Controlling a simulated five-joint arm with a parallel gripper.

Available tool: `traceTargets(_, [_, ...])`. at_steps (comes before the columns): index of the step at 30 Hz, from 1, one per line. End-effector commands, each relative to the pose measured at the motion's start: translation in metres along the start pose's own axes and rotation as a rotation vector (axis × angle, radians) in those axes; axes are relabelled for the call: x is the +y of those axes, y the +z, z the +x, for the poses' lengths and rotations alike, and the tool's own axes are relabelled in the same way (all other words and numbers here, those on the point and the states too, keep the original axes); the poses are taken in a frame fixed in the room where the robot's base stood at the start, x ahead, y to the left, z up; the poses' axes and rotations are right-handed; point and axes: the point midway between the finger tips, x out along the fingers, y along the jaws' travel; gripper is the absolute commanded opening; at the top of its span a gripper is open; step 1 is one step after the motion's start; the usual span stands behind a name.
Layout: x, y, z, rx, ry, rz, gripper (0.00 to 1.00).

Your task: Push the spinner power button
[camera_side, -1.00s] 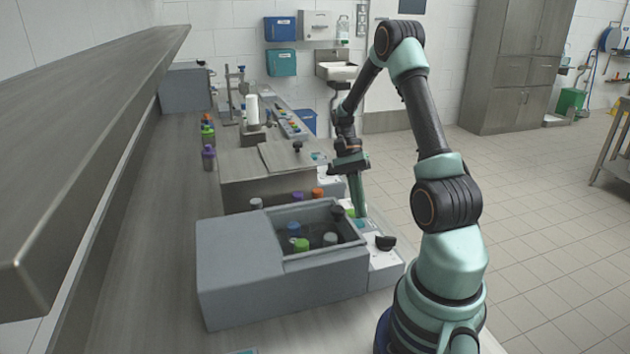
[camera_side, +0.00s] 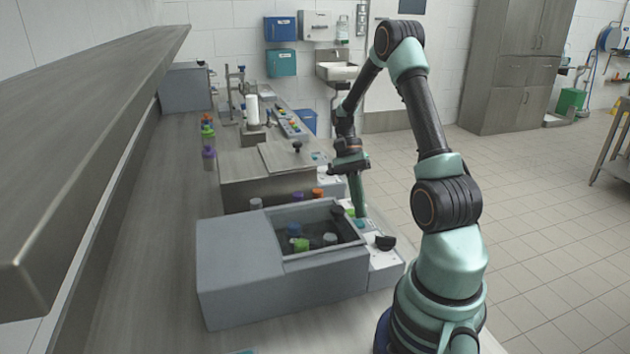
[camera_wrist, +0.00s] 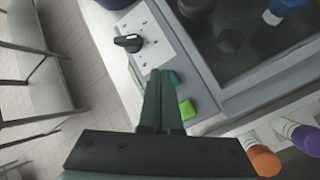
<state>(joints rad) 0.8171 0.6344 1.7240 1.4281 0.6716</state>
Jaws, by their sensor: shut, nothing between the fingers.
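The spinner (camera_side: 240,270) is a grey box with an open well holding several capped tubes. Its white control panel (camera_side: 384,264) is on the right side and carries a black knob (camera_side: 385,242). The knob also shows in the wrist view (camera_wrist: 129,43). A teal button (camera_wrist: 174,78) and a green button (camera_wrist: 187,109) sit near it on the panel. I cannot read which one is power. My gripper (camera_wrist: 160,74) is shut and empty, pointing down at the panel. Its tips overlap the teal button's left edge in the wrist view; contact is unclear. The side view shows my gripper (camera_side: 361,213) low over the panel.
Behind the spinner is a metal box (camera_side: 262,185) with a lid and knob. Orange (camera_wrist: 264,160) and purple (camera_wrist: 306,138) capped tubes stand between them. A long shelf (camera_side: 90,120) overhangs the left. Free floor lies to the right.

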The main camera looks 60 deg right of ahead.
Motion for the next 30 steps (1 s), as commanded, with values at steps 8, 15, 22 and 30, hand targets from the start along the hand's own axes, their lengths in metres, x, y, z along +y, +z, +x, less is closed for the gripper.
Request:
traceTargets(8, [0.0000,0.0000,0.0000,0.000,0.000,0.000,0.00])
traceTargets(15, [0.0000,-0.0002,0.0003,0.000,0.000,0.000,0.00])
traceTargets(22, [-0.0009,-0.0043,0.0054,-0.003,-0.003,0.001,0.00])
traceTargets(30, [-0.0014,-0.0060,0.0076,-0.003,-0.004,0.000,0.00])
